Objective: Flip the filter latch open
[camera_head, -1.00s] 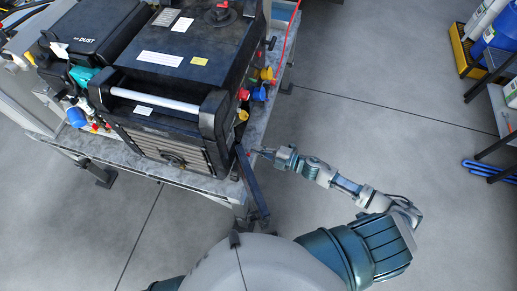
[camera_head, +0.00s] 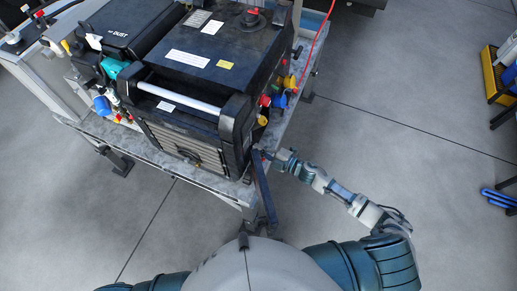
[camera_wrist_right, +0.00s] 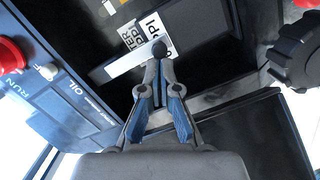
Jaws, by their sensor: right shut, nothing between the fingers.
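My right gripper (camera_head: 262,154) is at the near right corner of the black machine (camera_head: 215,60), low beside its front frame. In the right wrist view my right gripper (camera_wrist_right: 160,68) is shut and empty, its fingertips in front of a dark panel. A small dark round knob or latch end (camera_wrist_right: 159,48) shows just beyond the fingertips, in front of a white label (camera_wrist_right: 140,62). I cannot tell whether the tips touch it, or whether it is the filter latch. My left gripper is out of view.
In the right wrist view a red button (camera_wrist_right: 10,55) is at the left and a black ribbed knob (camera_wrist_right: 298,55) at the right. The machine stands on a grey table (camera_head: 225,186). Coloured caps (camera_head: 278,95) line its right side.

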